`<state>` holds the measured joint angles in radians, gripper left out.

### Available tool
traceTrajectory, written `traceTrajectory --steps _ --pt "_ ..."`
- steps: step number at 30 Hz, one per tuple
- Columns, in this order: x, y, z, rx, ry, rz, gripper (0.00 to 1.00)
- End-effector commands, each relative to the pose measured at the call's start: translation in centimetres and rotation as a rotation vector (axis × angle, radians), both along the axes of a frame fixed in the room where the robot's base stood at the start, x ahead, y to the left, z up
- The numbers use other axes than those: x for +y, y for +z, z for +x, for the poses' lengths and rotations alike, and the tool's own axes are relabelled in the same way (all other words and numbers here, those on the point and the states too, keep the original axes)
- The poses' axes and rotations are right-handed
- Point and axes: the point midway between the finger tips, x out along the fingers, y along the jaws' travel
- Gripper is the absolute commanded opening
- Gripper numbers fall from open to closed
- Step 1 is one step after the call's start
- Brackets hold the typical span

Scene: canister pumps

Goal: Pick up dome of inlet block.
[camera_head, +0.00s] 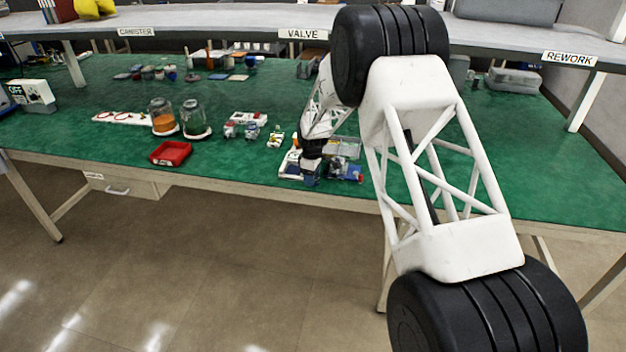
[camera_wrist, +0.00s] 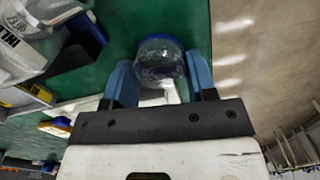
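The clear dome (camera_wrist: 158,63) shows in the wrist view between the two blue fingers of my gripper (camera_wrist: 161,72). Blue edging shows around its far side; whether that belongs to the inlet block below is unclear. The fingers stand apart, one on each side of the dome and close to it. I cannot tell whether both press on it. In the head view my gripper (camera_head: 312,177) is low over the front edge of the green bench. The dome and inlet block cannot be made out there, partly hidden by the gripper and arm.
In the wrist view, a grey bin with a yellow label (camera_wrist: 28,92) and clear bagged parts (camera_wrist: 25,45) lie left of the fingers. A red tray (camera_head: 171,153) and glass jars (camera_head: 194,118) stand left on the bench. The shelf (camera_head: 230,20) runs behind.

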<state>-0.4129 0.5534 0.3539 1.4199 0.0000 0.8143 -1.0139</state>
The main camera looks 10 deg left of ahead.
Motion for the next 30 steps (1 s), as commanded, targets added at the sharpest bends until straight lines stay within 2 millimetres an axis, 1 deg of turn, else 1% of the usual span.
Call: traceTrajectory --steps 1,3,4,11,16,20,25,26,30 --pt "0.0 0.0 0.0 0.0 0.0 0.0 0.41" --pt "0.0 0.0 0.0 0.0 0.0 0.0 0.3" --pt "0.0 0.0 0.0 0.0 0.0 0.0 0.29" --pt "0.0 0.0 0.0 0.0 0.0 0.0 0.29" --pt "0.0 0.5 0.0 -0.001 0.0 0.0 0.29" --pt "0.0 1.4 0.0 -0.001 0.0 0.0 0.29" --pt "0.0 3.5 0.0 -0.002 0.0 0.001 0.29" --pt "0.0 3.8 -0.1 -0.001 0.0 0.001 0.29" --pt "-0.7 3.7 -1.7 0.001 0.0 0.0 0.29"
